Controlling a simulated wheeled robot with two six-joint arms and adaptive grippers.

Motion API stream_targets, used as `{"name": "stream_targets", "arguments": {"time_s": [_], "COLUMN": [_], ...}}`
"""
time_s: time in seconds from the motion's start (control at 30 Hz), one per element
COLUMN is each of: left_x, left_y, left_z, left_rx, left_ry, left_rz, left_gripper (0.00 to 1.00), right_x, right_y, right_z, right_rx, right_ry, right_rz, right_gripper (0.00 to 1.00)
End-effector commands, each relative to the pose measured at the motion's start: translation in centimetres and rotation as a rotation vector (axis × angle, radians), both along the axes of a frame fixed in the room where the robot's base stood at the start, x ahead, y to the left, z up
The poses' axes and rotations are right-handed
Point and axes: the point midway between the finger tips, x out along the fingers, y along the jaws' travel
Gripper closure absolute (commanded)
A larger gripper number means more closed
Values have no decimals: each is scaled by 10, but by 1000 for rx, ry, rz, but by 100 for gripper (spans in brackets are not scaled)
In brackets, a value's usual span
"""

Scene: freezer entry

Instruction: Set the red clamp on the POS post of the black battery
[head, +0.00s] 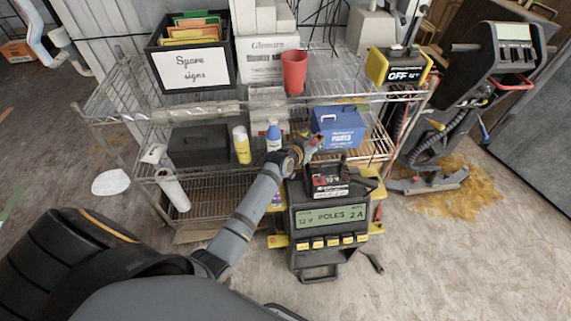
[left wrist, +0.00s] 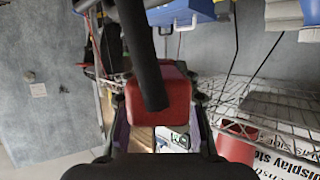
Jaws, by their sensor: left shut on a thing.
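The red clamp (head: 316,142) is in my left gripper (head: 308,150), above and behind the black battery (head: 328,182) in the head view. In the left wrist view the clamp (left wrist: 172,98) fills the space between the fingers of my left gripper (left wrist: 160,118), with a thick black cable or handle in front of it. The battery, with a red and white label, stands upright behind the charger's display. I cannot make out the POS post or any contact between clamp and battery. My right gripper is not in view.
The charger (head: 331,243) reads "12 V POLES 2 A". A wire shelf (head: 105,105) behind holds a blue parts box (head: 338,128), a red cup (head: 294,72), bottles and a yellow-black unit (head: 397,66). A floor machine (head: 505,50) stands at right. The right foreground floor is clear.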

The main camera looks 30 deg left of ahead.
Motion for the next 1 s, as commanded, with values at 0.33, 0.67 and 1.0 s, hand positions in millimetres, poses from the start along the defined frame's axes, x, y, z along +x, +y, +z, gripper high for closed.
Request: {"name": "stream_targets", "arguments": {"time_s": [0.33, 0.67, 1.0], "left_x": [-78, -90, -91], "left_y": [-32, -40, -39], "left_z": [-38, -29, -43], "left_rx": [1, 3, 3], "left_ry": [-2, -4, -4], "left_rz": [-258, -303, -303], "left_gripper": [100, 100, 100], "right_x": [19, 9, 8], "right_y": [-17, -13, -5], "right_z": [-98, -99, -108], "right_rx": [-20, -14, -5], "right_ry": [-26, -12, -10], "right_rz": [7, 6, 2], "right_gripper": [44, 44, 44]}}
